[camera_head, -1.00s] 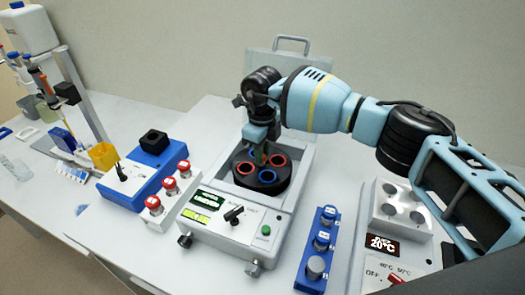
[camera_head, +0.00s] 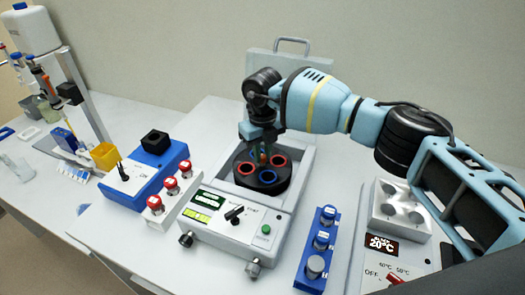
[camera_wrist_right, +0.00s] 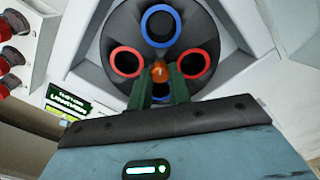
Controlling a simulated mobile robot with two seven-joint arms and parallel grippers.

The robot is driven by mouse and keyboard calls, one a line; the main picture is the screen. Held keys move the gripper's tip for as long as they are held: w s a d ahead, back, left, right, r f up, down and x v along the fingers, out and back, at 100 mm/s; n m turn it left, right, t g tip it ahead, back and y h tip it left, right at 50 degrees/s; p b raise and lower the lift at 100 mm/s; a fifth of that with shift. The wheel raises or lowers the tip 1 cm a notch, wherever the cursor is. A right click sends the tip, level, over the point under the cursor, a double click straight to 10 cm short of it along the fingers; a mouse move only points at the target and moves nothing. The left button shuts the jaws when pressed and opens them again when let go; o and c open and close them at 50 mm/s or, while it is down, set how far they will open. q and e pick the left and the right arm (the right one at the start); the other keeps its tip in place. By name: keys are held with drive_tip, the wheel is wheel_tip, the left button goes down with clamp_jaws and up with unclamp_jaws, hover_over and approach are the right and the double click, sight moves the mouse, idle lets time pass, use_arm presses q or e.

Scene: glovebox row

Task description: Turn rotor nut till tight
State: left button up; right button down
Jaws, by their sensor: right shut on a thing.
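The rotor nut (camera_wrist_right: 159,71) is a small orange-brown knob at the centre of the dark round rotor (camera_head: 262,186). The rotor has red-ringed and blue-ringed holes and sits in the open centrifuge (camera_head: 233,224). My right gripper (camera_head: 262,155) points down over the rotor's middle. In the right wrist view its two green fingers (camera_wrist_right: 160,78) are closed on the nut, one on each side. The fingers partly hide the nut and the near part of the rotor. My left gripper is not in view.
Red-capped vials (camera_head: 170,187) and a blue device (camera_head: 150,175) stand to the left. The raised lid (camera_head: 290,65) is behind.

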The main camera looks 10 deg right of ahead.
sight(263, 156)
drive_tip(key=shift+m, duration=2.5)
drive_tip(key=shift+f+m, duration=0.1)
drive_tip(key=shift+m, duration=1.5)
drive_tip(key=c, duration=1.3)
unclamp_jaws()
drive_tip(key=shift+r, duration=3.95)
